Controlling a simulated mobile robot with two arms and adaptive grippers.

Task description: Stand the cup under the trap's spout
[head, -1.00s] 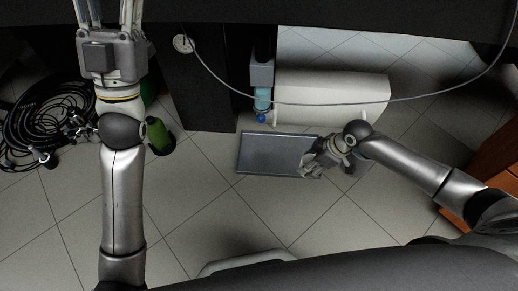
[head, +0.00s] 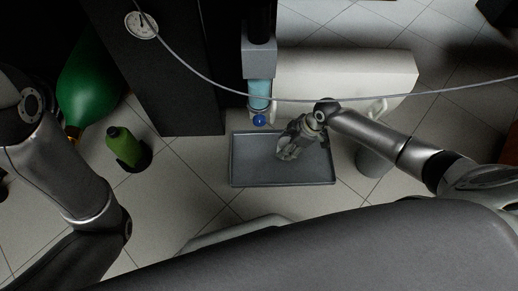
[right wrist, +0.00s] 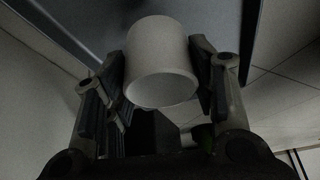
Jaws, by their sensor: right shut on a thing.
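The white cup (right wrist: 160,55) is between the two fingers of my right gripper (right wrist: 162,78) in the right wrist view, and they are shut on its sides. In the head view my right gripper (head: 289,151) is over the grey tray (head: 250,172), right of its middle; I cannot make out the cup there. The trap (head: 259,92) is a light blue clear cylinder under a grey block. A blue ball-like part (head: 259,120) is at its lower end, near the tray's back edge, left of my right gripper. The spout itself is not clear. My left gripper is out of view.
A white cylindrical body (head: 345,75) lies behind the tray. A grey bin (head: 372,160) stands right of it. A thin cable (head: 330,100) crosses above. A green bottle (head: 122,147) and a large green cylinder (head: 90,85) stand at left. The tray's left half is clear.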

